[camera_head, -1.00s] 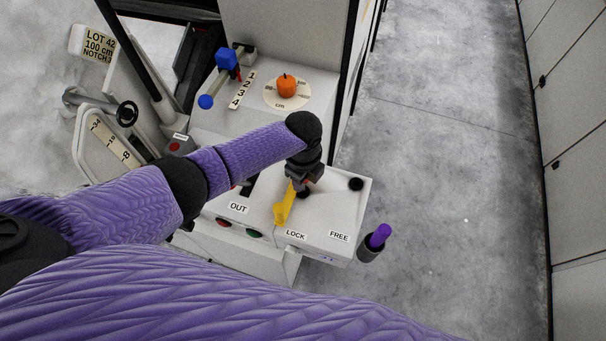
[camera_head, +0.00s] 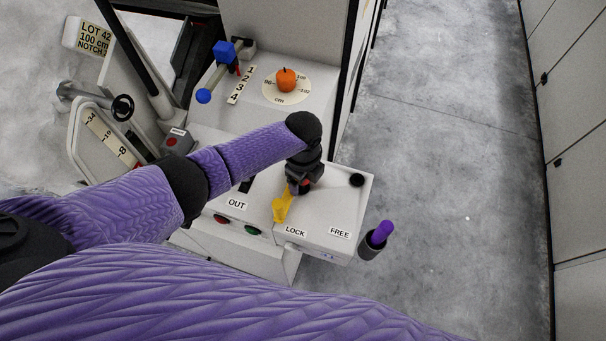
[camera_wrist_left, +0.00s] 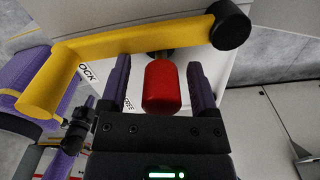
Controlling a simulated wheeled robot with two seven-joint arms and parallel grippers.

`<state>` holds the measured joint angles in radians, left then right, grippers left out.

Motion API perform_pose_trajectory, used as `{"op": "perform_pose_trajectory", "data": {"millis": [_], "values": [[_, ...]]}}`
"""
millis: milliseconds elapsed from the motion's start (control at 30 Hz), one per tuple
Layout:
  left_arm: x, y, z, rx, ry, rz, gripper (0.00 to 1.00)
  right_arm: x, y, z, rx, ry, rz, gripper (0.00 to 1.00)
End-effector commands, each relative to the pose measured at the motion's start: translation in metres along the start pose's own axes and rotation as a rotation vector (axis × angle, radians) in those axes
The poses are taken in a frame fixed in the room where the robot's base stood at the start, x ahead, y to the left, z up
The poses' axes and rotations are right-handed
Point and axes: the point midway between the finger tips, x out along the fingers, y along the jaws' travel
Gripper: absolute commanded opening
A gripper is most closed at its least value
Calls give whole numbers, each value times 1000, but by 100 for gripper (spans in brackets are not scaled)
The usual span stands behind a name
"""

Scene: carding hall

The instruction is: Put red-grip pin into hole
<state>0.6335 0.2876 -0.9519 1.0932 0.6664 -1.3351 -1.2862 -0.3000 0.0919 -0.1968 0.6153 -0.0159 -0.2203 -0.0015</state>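The red-grip pin shows its red cylindrical grip (camera_wrist_left: 161,86) in the left wrist view, between my left fingers. A thin gap shows on each side of it, so my left gripper (camera_wrist_left: 161,78) is open around it. A short dark part shows beyond the grip; where its tip sits cannot be told. In the head view my left gripper (camera_head: 302,188) is over the white box (camera_head: 318,218), beside the yellow lever (camera_head: 283,206), and mostly hides the pin. The lever also crosses the left wrist view (camera_wrist_left: 130,42). A black round spot (camera_head: 357,180), hole or knob, is near the FREE label. My right gripper is out of view.
The LOCK label (camera_head: 295,231) is on the box's front edge. A dark cup with a purple rod (camera_head: 381,232) stands at the box's right. An orange knob (camera_head: 286,79) and a blue-ended lever (camera_head: 224,54) are behind. The floor at right is clear.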

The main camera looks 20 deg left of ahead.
Motion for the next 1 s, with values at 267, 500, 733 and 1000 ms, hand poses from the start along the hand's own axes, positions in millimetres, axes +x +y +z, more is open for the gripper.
{"op": "perform_pose_trajectory", "data": {"millis": [267, 500, 733, 1000], "values": [[-5, 0, 0, 0, 0, 1, 83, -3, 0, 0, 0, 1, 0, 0], [-65, 0, 0, 2, 0, -3, 83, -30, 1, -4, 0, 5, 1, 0], [-98, 0, 0, 0, 0, 0, 83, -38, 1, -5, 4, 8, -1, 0], [-99, 0, 0, 0, 0, 2, 83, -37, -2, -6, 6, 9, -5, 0]]}}
